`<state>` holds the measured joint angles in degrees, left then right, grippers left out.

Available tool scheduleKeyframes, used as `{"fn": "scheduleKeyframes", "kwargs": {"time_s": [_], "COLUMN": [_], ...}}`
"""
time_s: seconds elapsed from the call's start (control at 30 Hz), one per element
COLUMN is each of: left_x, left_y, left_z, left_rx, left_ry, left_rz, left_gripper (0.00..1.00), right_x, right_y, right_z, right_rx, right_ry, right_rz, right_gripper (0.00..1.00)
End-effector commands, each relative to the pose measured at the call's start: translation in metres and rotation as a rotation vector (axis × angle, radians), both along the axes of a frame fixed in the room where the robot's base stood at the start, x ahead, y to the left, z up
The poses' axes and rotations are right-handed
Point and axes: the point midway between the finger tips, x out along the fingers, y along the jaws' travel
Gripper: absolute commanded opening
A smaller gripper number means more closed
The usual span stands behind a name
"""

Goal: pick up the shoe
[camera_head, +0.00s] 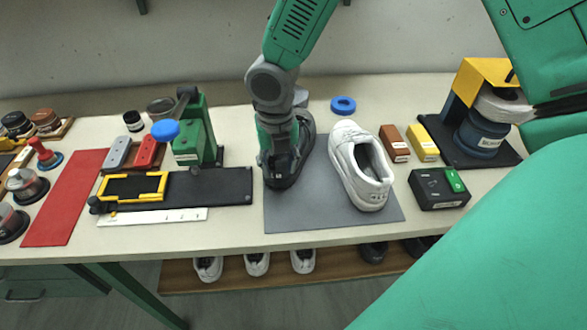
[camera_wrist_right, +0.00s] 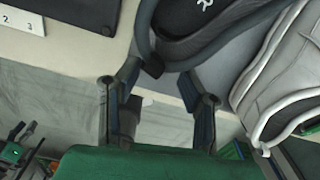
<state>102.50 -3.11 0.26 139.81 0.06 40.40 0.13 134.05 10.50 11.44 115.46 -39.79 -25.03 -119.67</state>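A black shoe (camera_head: 306,135) lies on the left part of a grey mat (camera_head: 310,213), partly hidden by my right arm. A white shoe (camera_head: 360,168) lies on the same mat to its right. My right gripper (camera_head: 272,160) points down at the near end of the black shoe. In the right wrist view the two fingers (camera_wrist_right: 160,82) are apart. The rim of the black shoe (camera_wrist_right: 205,28) shows just beyond and between the fingertips; contact is unclear. The white shoe (camera_wrist_right: 285,75) shows at the right there. My left gripper is out of view.
Left of the mat are a black plate (camera_head: 225,187) with a yellow frame, a green press (camera_head: 195,140) and a red mat (camera_head: 66,200). Right are brown (camera_head: 395,145) and yellow (camera_head: 423,143) blocks and a black box (camera_head: 436,190). Several shoes sit on a lower shelf (camera_head: 335,262).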

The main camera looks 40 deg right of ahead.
Motion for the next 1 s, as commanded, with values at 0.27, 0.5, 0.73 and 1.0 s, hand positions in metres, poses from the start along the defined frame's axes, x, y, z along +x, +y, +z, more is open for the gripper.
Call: {"fn": "scheduleKeyframes", "kwargs": {"time_s": [0.27, 0.5, 0.73, 1.0], "left_x": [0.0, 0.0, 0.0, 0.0], "left_y": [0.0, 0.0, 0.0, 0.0], "left_z": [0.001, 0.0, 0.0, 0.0], "left_rx": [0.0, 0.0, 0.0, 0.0], "left_ry": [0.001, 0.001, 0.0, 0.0], "left_rz": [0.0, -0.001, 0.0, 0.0], "left_gripper": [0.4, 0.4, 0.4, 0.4], "right_x": [-0.005, -0.003, -0.003, -0.004], "right_y": [-0.006, -0.004, -0.003, -0.004], "right_z": [-0.032, -0.053, -0.053, -0.052], "right_rx": [0.004, 0.002, 0.003, 0.003], "right_ry": [0.001, -0.004, -0.004, -0.005], "right_rz": [0.001, 0.001, 0.002, 0.002], "right_gripper": [0.32, 0.32, 0.21, 0.09]}}
